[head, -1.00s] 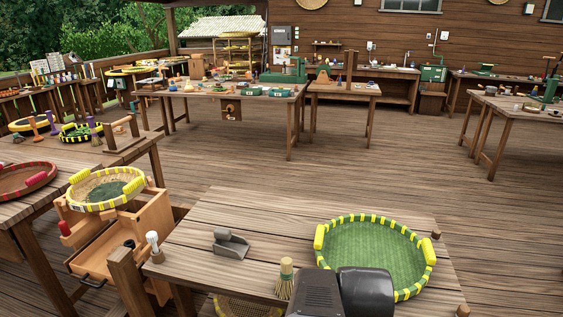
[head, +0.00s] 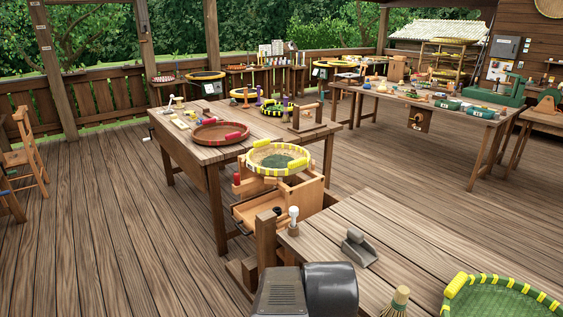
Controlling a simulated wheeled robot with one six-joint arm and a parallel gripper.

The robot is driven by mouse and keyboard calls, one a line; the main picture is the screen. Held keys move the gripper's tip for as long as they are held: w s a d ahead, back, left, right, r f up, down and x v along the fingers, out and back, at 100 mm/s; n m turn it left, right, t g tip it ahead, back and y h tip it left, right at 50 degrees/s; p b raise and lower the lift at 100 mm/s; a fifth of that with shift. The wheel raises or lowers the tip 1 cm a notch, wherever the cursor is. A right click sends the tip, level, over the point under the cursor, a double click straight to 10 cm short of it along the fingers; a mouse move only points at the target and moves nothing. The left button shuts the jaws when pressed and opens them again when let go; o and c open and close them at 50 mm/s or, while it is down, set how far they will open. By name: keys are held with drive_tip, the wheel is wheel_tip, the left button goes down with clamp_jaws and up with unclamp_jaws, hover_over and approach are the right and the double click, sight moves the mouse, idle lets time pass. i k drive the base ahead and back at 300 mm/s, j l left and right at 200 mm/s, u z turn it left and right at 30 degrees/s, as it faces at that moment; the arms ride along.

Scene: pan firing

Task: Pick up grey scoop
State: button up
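The grey scoop (head: 359,248) lies on the near wooden table (head: 392,232) at the lower right of the head view. It sits between a white-topped brush (head: 293,221) on its left and a straw whisk brush (head: 397,302) nearer to me. A dark grey part of my own body covers the bottom middle of the view. My gripper's fingers do not show, and nothing is seen touching the scoop.
A green-bottomed tray with a yellow-striped rim (head: 464,286) lies right of the scoop. Left of this table stand a wooden drawer unit (head: 263,212) and a longer table (head: 196,155) with a red-rimmed tray (head: 198,133). The plank floor (head: 95,215) at left is clear.

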sight(354, 245)
drive_tip(key=z, duration=0.7)
drive_tip(key=i+j+u, duration=0.3)
drive_tip(key=i, duration=0.2)
drive_tip(key=i+u, duration=0.3)
drive_tip(key=i, duration=0.2)
